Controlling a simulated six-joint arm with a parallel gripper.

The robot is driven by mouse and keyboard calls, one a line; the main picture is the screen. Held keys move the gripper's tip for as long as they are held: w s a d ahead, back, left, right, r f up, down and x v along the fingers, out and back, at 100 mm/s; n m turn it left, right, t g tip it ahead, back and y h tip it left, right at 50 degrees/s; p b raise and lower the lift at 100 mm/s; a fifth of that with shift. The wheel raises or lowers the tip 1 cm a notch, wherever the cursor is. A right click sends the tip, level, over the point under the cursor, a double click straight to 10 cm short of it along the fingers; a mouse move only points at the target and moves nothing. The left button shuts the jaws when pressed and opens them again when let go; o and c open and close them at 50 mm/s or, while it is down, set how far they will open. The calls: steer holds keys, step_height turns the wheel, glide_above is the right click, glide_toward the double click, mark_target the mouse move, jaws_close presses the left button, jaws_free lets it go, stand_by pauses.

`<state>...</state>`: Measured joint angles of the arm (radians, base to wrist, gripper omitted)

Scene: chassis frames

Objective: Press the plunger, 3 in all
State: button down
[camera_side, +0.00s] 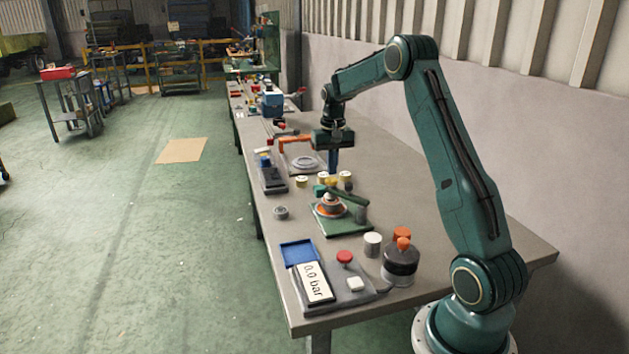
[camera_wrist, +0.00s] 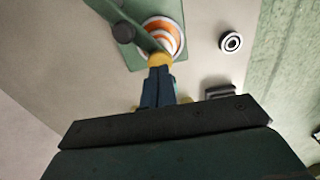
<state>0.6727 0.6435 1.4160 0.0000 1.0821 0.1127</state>
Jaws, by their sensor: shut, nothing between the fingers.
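A black cylinder (camera_side: 400,263) with an orange knob on top (camera_side: 403,243) stands at the front right of the bench; it looks like the plunger unit, but I cannot be sure. Beside it a grey box (camera_side: 350,297) carries a red button (camera_side: 344,257), a white button (camera_side: 355,284) and a display (camera_side: 314,282) reading 0.0 bar. My gripper (camera_side: 333,172) is shut and empty, pointing down farther back, away from these. In the wrist view its blue fingers (camera_wrist: 159,72) show close to a yellow cap (camera_wrist: 160,60); I cannot tell if they touch.
A green plate (camera_side: 345,224) with orange and white rings (camera_side: 331,206) and a green lever stands between my gripper and the black cylinder. Several small yellow pieces lie by my fingertips. A white cylinder (camera_side: 372,244), blue tray (camera_side: 298,252) and grey ring (camera_side: 281,213) are nearby.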

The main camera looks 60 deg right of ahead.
steer(key=shift+f, duration=1.25)
stand_by(0.4)
steer(key=shift+r, duration=1.25)
steer(key=shift+f, duration=1.05)
stand_by(0.9)
steer(key=shift+r, duration=1.05)
steer(key=shift+r, duration=0.1)
steer(key=shift+r, duration=2.4)
